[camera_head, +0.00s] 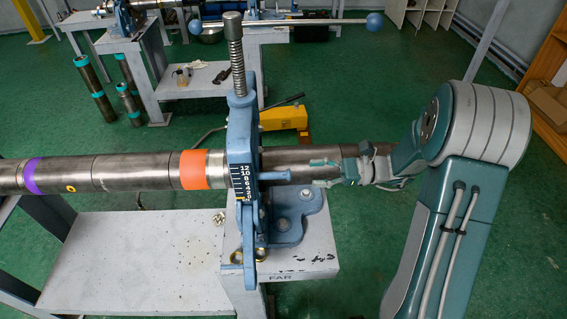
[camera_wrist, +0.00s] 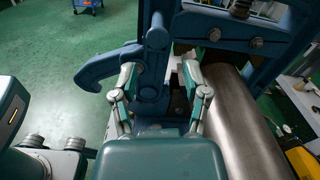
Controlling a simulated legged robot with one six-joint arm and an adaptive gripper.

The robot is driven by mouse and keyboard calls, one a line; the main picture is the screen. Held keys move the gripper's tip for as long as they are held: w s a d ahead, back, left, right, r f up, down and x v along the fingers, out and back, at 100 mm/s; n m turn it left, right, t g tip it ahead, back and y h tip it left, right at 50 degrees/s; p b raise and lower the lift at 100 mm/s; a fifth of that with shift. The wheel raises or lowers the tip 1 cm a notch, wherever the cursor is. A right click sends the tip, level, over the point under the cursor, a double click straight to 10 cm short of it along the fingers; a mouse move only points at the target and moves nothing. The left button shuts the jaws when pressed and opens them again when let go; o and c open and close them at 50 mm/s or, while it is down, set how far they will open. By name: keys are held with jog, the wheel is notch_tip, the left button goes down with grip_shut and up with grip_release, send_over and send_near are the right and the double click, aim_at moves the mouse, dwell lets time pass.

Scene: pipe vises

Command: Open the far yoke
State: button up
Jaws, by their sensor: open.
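The blue far yoke (camera_head: 240,125) stands upright over the steel pipe (camera_head: 300,160), above a white stand marked FAR (camera_head: 300,268). A threaded screw (camera_head: 235,55) rises from its top, with a long ball-ended bar (camera_head: 310,21) across it. A blue peg (camera_head: 273,176) sticks out to the right of the yoke's side. My gripper (camera_head: 314,173) is open, right of the yoke and apart from the peg in the head view. In the wrist view, my gripper's fingers (camera_wrist: 159,66) spread on both sides of a blue hooked latch part (camera_wrist: 150,84); contact cannot be told.
The pipe (camera_wrist: 243,120) runs close on the right in the wrist view. Another bench (camera_head: 200,82) stands at the back. A brass ring (camera_head: 237,255) is at the yoke's foot.

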aim_at(256, 177)
jog(key=a, duration=1.2)
jog(key=shift+w, duration=0.1)
jog(key=shift+d, duration=0.3)
grip_shut()
